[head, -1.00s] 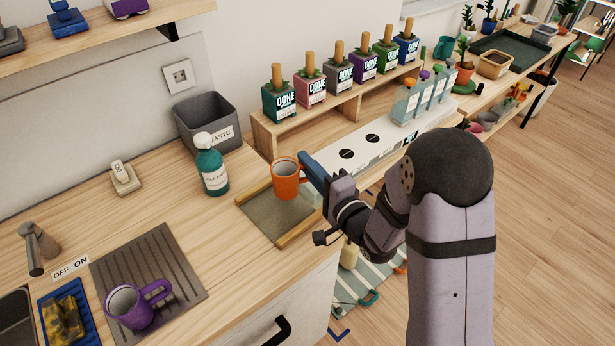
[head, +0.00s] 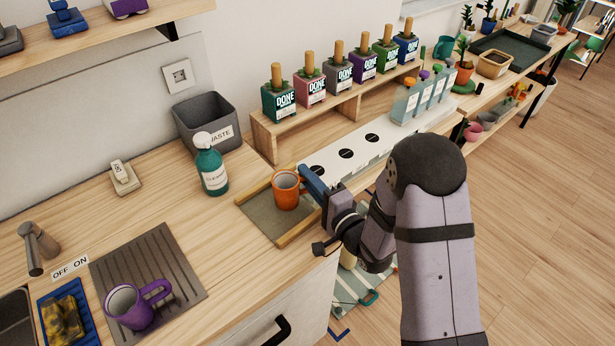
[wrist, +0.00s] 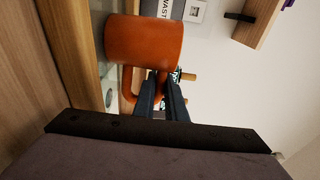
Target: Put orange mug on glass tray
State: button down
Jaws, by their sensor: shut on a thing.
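The orange mug (head: 286,192) is upright over the glass tray (head: 263,216), a wood-framed tray with a greyish panel. The mug's base is at or very near the panel; I cannot tell for certain whether it touches. My gripper (head: 307,178) comes in from the right and is shut on the mug's handle side. In the wrist view the picture is turned sideways: the mug (wrist: 143,41) fills the upper middle, and my gripper's fingers (wrist: 160,88) are closed at its handle. Part of the tray's right side is hidden behind my gripper.
A green cleaner bottle (head: 211,168) stands behind and left of the tray, with a grey waste bin (head: 205,122) behind it. A wooden riser (head: 290,127) with labelled pots is at the back. A purple mug (head: 130,308) sits on a drying mat (head: 165,262).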

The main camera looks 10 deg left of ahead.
jog(key=c, duration=1.8)
grip_release()
jog(key=shift+r, duration=0.2)
jog(key=shift+s+d+f, duration=0.1)
jog(key=shift+d, duration=0.05)
jog(key=p+v, duration=0.2)
jog(key=v, duration=0.7)
jog(key=shift+d+p, duration=0.1)
jog(key=shift+p, duration=0.25)
jog(key=shift+p+v, duration=1.1)
jog(key=shift+v, duration=0.1)
jog(key=shift+s, duration=0.1)
